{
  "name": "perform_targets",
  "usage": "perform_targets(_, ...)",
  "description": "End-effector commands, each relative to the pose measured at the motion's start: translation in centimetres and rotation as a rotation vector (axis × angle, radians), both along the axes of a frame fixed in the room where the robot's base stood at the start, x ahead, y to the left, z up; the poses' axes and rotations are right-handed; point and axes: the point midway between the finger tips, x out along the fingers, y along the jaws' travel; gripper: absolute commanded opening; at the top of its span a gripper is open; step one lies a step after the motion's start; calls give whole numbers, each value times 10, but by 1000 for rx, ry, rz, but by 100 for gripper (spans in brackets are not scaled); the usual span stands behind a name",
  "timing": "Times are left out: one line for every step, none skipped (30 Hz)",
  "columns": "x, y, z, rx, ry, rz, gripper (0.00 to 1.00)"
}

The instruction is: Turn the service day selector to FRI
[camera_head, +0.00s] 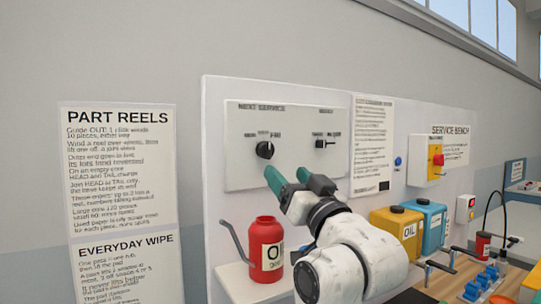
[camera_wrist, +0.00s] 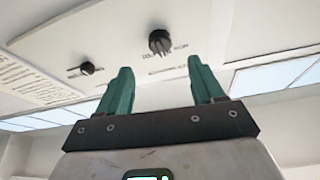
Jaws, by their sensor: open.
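A black round knob (camera_head: 265,149) sits on a pale panel (camera_head: 240,179) under a "NEXT SERVICE" heading. It looks like the service day selector. Small labels surround it, too blurred to read, so I cannot tell which day it points to. In the wrist view the knob (camera_wrist: 160,41) lies beyond and between my fingertips. My gripper (camera_head: 287,172) has green fingers, spread apart and empty, just below and right of the knob in the head view. It also shows in the wrist view (camera_wrist: 158,65). The fingers appear clear of the knob.
A smaller black selector (camera_head: 320,143) is right of the knob; it also shows in the wrist view (camera_wrist: 87,68). A red oil can (camera_head: 266,240) stands below the panel. Yellow (camera_head: 396,232) and blue (camera_head: 428,215) containers stand at right. Open air lies before the panel.

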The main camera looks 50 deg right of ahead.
Motion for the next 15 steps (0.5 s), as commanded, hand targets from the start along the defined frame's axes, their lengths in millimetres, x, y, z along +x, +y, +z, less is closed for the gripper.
perform_targets(9, -3, 6, 1, 2, 0, 67)
perform_targets(13, -5, 9, 0, 1, 0, 67)
perform_targets(20, -7, 12, 1, 2, 0, 67)
perform_targets(25, -9, 14, 1, 2, 0, 67)
perform_targets(30, -10, 16, 0, 1, 0, 67)
perform_targets(36, -12, 19, 1, 2, 0, 67)
perform_targets(41, -14, 21, 1, 2, 0, 67)
perform_targets(46, -15, 23, 0, 1, 0, 67)
perform_targets(51, -17, 24, 2, 3, 1, 67)
perform_targets(55, -19, 26, 1, 1, 0, 67)
perform_targets(59, -20, 28, 1, 1, 0, 67)
perform_targets(63, -21, 29, 1, 1, 0, 67)
perform_targets(66, -22, 30, 1, 2, 1, 67)
perform_targets(68, -23, 31, 1, 2, 1, 67)
perform_targets(71, -24, 32, 1, 1, 0, 67)
